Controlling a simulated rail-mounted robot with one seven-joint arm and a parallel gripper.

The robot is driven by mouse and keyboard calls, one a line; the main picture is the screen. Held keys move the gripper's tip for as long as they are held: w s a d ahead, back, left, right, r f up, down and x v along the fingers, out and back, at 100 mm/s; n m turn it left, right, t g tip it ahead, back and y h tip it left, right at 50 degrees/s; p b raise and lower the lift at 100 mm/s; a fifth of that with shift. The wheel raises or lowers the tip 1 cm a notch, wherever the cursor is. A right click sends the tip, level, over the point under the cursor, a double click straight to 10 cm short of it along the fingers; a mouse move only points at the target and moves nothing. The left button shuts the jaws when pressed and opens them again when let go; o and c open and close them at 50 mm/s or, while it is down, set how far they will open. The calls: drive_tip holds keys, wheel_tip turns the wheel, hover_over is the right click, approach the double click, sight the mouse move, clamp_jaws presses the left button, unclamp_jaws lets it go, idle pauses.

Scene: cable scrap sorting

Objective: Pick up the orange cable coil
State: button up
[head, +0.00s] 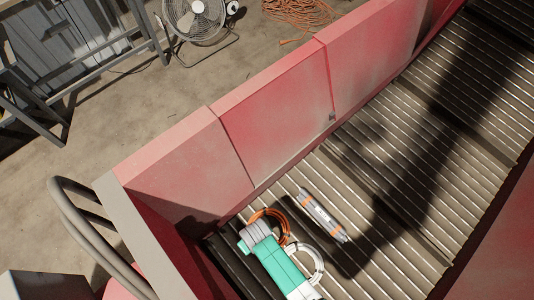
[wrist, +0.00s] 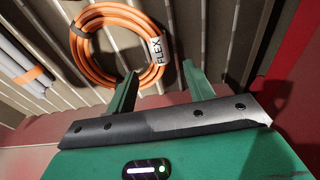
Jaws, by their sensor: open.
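The orange cable coil (wrist: 84,58) lies on the slatted conveyor, with a white label reading FLEX on its right side in the wrist view. In the head view the coil (head: 284,228) is partly hidden by my arm. My gripper (wrist: 160,70) is open, with two green fingers and nothing between them. In the wrist view the left fingertip overlaps the coil's lower edge; the right fingertip is to the right of the coil. I cannot tell whether the left finger touches it. The fingertips are hidden in the head view.
A grey cable bundle with orange bands (head: 322,215) lies to the right of the coil. A white loop (head: 318,260) shows beside my arm. Red side walls (head: 275,105) border the conveyor. The conveyor's upper right is clear. A fan (head: 197,18) stands on the floor outside.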

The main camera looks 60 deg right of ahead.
drive_tip(key=shift+w+f+b, duration=0.15)
drive_tip(key=shift+f+b, duration=0.75)
drive_tip(key=shift+f, duration=0.5)
wheel_tip(320, 180, down, 5)
drive_tip(key=b, duration=0.4)
drive_tip(key=shift+d+f, duration=0.1)
drive_tip(key=shift+f, duration=0.1)
drive_tip(key=shift+r, duration=0.2)
drive_tip(key=shift+c, duration=0.2)
clamp_jaws()
